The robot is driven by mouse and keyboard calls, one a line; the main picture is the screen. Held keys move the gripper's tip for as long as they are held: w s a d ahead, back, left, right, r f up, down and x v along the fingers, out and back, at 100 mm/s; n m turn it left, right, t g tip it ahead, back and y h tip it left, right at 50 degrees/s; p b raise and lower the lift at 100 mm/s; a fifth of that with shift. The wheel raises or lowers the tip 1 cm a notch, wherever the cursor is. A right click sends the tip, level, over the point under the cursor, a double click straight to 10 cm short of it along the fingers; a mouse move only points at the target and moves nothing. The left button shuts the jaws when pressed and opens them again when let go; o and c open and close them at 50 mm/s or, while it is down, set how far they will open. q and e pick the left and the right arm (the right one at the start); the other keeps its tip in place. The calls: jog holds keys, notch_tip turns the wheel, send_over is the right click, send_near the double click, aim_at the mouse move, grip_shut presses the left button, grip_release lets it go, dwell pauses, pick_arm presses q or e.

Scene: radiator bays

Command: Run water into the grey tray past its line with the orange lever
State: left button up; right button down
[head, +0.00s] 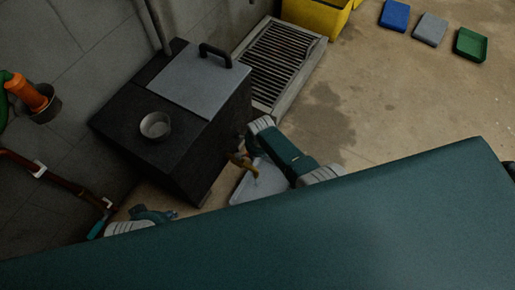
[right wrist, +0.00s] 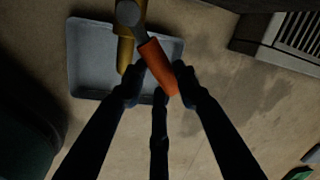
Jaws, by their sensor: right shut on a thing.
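The orange lever (right wrist: 158,66) sits on a tap with a brass spout (right wrist: 125,50) in the right wrist view. My right gripper (right wrist: 158,92) is shut on the lever's lower end. The grey tray (right wrist: 88,72) lies on the floor under the spout. In the head view the tray (head: 244,190) is partly hidden by my right arm, and the brass spout (head: 240,160) hangs over it. I cannot make out water or the tray's line. My left gripper (head: 153,214) is low at the left, away from the tap; its fingers are too small to judge.
A black cabinet (head: 115,130) with a grey lid (head: 185,75) and a small metal bowl (head: 155,125) stands beside the tap. A floor grate (head: 283,55) lies behind it. Blue (head: 395,14), grey (head: 430,29) and green (head: 470,44) trays lie far right. A copper pipe (head: 65,185) runs along the left wall.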

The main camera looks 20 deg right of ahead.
pick_arm(q)
jog(key=shift+f, duration=0.45)
pick_arm(e)
jog(key=shift+a+r, duration=0.1)
jog(key=shift+a, duration=0.2)
jog(key=c, duration=1.5)
grip_release()
jog(key=shift+o, duration=1)
jog(key=shift+s, duration=0.1)
jog(key=shift+d, duration=0.1)
notch_tip(320, 180, up, 7)
jog(key=s, duration=0.1)
jog(key=shift+s, duration=0.25)
